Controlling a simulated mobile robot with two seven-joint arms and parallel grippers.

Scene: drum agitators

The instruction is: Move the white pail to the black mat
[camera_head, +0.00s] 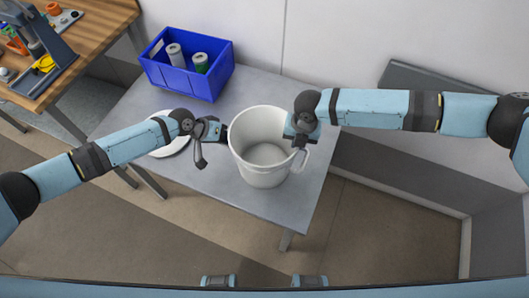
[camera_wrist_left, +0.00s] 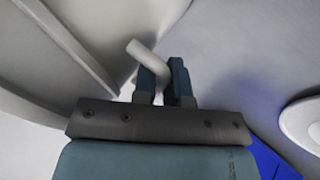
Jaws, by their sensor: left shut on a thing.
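The white pail (camera_head: 264,168) is upright and empty inside, at the right part of the grey table; whether its base touches the top is unclear. My left gripper (camera_head: 226,134) is at the pail's left side. In the left wrist view its fingers (camera_wrist_left: 166,84) are shut on a white handle (camera_wrist_left: 148,54) of the pail. My right gripper (camera_head: 300,138) is at the pail's right rim, by the handle there; its fingers are too hidden to tell. I cannot make out a black mat.
A blue crate (camera_head: 190,90) holding two canisters stands at the table's (camera_head: 240,100) back left. A white round lid-like disc (camera_head: 168,147) lies left of the pail, partly under my left arm. A wooden bench (camera_head: 95,35) with tools is at upper left. Floor is clear in front.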

